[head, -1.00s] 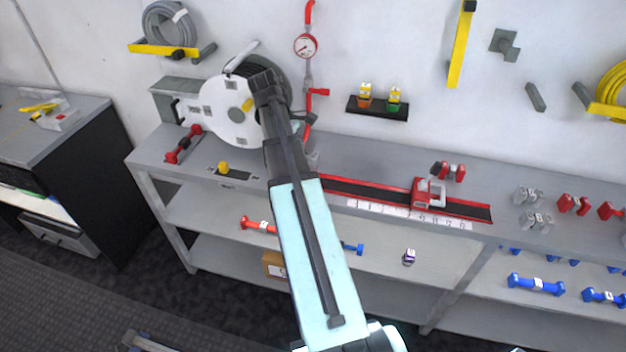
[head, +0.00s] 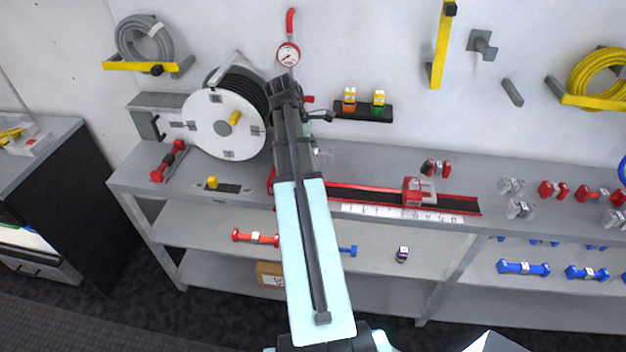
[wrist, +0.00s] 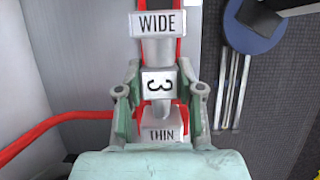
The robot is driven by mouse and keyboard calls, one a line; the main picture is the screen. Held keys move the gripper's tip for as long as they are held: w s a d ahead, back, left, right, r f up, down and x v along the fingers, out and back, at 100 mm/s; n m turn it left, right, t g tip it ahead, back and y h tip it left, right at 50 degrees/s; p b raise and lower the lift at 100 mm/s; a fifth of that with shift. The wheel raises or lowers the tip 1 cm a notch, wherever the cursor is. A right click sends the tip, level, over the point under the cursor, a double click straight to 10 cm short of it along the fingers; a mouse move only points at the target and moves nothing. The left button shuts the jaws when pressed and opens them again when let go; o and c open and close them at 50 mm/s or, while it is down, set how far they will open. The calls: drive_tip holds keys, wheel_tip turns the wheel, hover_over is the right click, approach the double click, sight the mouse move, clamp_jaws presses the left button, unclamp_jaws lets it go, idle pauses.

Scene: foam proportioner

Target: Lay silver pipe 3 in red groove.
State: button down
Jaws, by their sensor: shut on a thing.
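Silver pipe 3 (wrist: 158,47) is in the wrist view, a grey piece with a "3" label in the middle, "WIDE" at the top end and "THIN" at the bottom end. My gripper (wrist: 163,85) is shut on its middle, with one green-grey finger on each side. Red edging (wrist: 180,48) shows behind the pipe; I cannot tell whether this is the red groove or whether the pipe touches it. In the head view my arm hides most of the gripper and pipe near the red vertical line on the wall.
A white hose reel (head: 215,138) stands left of my arm. A red-edged black track (head: 375,197) with a red clamp (head: 418,190) lies on the bench to the right. A pressure gauge (head: 288,54) and a small wall shelf (head: 360,114) are behind. Silver fittings (head: 521,209) sit farther right.

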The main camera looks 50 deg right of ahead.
wheel_tip(320, 180, down, 12)
drive_tip(key=shift+r+p, duration=0.1)
drive_tip(key=shift+p, duration=1.05)
drive_tip(key=c, duration=0.7)
unclamp_jaws()
drive_tip(key=b+v, duration=0.3)
drive_tip(key=v, duration=0.9)
drive_tip(key=shift+a, duration=0.1)
